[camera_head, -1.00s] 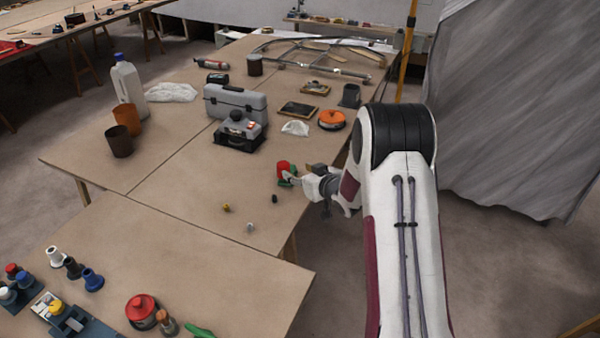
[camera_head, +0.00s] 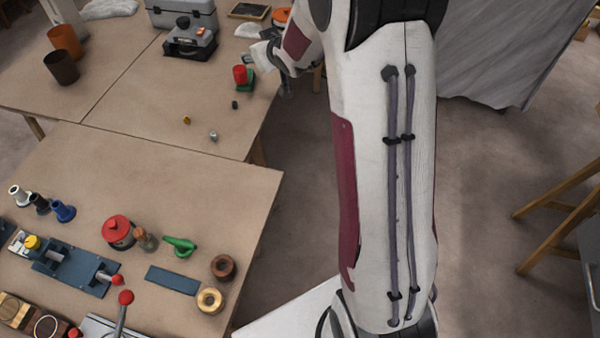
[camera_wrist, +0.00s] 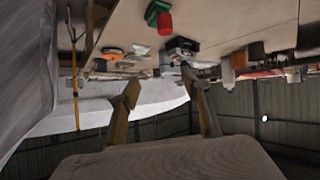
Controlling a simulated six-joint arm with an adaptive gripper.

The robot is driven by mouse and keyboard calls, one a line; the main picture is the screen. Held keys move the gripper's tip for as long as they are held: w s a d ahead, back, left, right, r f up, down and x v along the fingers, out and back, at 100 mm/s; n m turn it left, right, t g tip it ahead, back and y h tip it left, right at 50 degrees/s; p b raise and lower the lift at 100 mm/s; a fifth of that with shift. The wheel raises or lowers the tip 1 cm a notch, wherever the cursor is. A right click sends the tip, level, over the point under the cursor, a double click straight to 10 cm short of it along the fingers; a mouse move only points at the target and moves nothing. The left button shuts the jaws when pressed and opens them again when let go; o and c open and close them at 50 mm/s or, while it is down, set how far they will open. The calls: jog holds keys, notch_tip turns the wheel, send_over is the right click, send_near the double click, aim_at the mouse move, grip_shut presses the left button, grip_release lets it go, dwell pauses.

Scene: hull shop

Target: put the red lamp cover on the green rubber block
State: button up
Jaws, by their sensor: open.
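The red lamp cover (camera_head: 240,72) stands upright on the green rubber block (camera_head: 249,84), near the right edge of the far table. In the wrist view, which is upside down, the red cover (camera_wrist: 165,23) and green block (camera_wrist: 152,13) show together at the top. My gripper (camera_head: 252,58) is just behind the cover in the head view, apart from it as far as I can tell. In the wrist view its two fingers (camera_wrist: 160,84) are spread with nothing between them. The arm hides part of the gripper in the head view.
Small yellow (camera_head: 187,120), grey (camera_head: 213,136) and dark (camera_head: 235,104) pieces lie in front of the block. A grey toolbox (camera_head: 182,14) stands behind it. The near table (camera_head: 200,205) holds a red-lidded pot (camera_head: 118,232), a green tool (camera_head: 181,246) and several fittings.

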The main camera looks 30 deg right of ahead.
jog(key=s+a+r+g+h, duration=0.1)
jog(key=s+a+r+g, duration=0.1)
jog(key=s+r, duration=0.6)
jog(key=s+a+g, duration=0.1)
jog(key=s+a, duration=0.2)
jog(key=s, duration=0.8)
jog(key=s+a+g+y, duration=0.1)
jog(key=s+a, duration=0.3)
jog(key=s, duration=0.8)
jog(key=s+a+g, duration=0.2)
jog(key=s+a, duration=0.1)
jog(key=s, duration=0.9)
jog(key=shift+a+m+y, duration=0.35)
jog(key=shift+m+y, duration=0.05)
